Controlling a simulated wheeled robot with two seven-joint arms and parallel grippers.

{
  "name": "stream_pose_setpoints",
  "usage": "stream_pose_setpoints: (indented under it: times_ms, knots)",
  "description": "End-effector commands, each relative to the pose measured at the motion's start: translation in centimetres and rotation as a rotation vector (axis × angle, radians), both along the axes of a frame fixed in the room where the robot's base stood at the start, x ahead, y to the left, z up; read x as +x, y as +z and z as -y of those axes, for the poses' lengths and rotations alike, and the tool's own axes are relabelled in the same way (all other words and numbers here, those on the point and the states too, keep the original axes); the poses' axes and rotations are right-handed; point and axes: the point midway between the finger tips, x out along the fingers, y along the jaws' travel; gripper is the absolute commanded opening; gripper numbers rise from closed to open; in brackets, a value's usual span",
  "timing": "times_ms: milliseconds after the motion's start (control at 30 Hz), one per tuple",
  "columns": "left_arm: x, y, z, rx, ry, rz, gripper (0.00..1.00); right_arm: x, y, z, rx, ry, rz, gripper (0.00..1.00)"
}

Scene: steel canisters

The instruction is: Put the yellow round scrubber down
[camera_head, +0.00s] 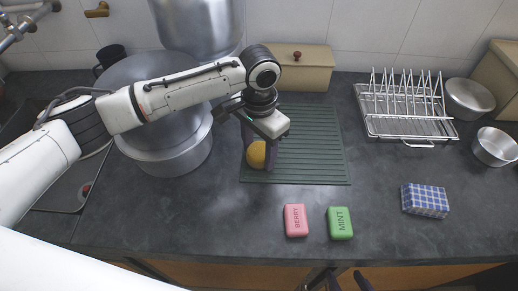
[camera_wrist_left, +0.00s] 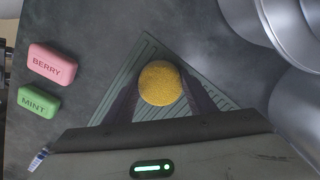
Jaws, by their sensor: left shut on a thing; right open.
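The yellow round scrubber (camera_head: 256,155) is at the left part of the green ribbed mat (camera_head: 310,150). My left gripper (camera_head: 261,158) reaches down from above and is shut on the scrubber. In the left wrist view the scrubber (camera_wrist_left: 160,83) sits between the two dark fingers, with the mat (camera_wrist_left: 150,50) behind it. I cannot tell whether the scrubber touches the mat. My right gripper (camera_head: 346,281) shows only as dark fingertips at the bottom edge, open and empty.
A pink BERRY bar (camera_head: 296,220) and a green MINT bar (camera_head: 340,223) lie in front of the mat. A blue checked block (camera_head: 425,200), a wire rack (camera_head: 405,110) and steel bowls (camera_head: 496,147) are at right. Large steel pots (camera_head: 170,150) stand left. The mat's right part is clear.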

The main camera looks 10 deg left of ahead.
Motion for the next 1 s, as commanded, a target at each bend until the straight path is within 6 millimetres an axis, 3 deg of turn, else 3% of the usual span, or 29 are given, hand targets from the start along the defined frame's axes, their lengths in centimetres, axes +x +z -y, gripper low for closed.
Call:
stream_pose_setpoints:
  times_ms: [100, 133, 233, 633, 1000]
  knots:
    - [0.0, -0.2, 0.0, 0.000, 0.000, 0.000, 0.33, 0.0, 0.2, 0.0, 0.000, 0.000, 0.001, 0.49]
    - [0.0, -0.2, 0.0, -0.001, 0.000, 0.001, 0.56, 0.0, 0.1, 0.0, 0.000, 0.000, 0.001, 0.49]
    - [0.0, -0.2, 0.0, -0.001, 0.000, 0.001, 0.69, 0.0, 0.1, 0.0, 0.000, 0.000, 0.001, 0.49]
    - [0.1, 0.7, 0.1, -0.002, 0.000, 0.002, 0.69, 0.1, 0.1, 0.0, 0.000, 0.000, 0.002, 0.49]
    - [0.1, 8.2, 0.1, -0.002, 0.000, 0.003, 0.69, 0.1, 0.1, 0.0, 0.000, -0.001, 0.003, 0.49]
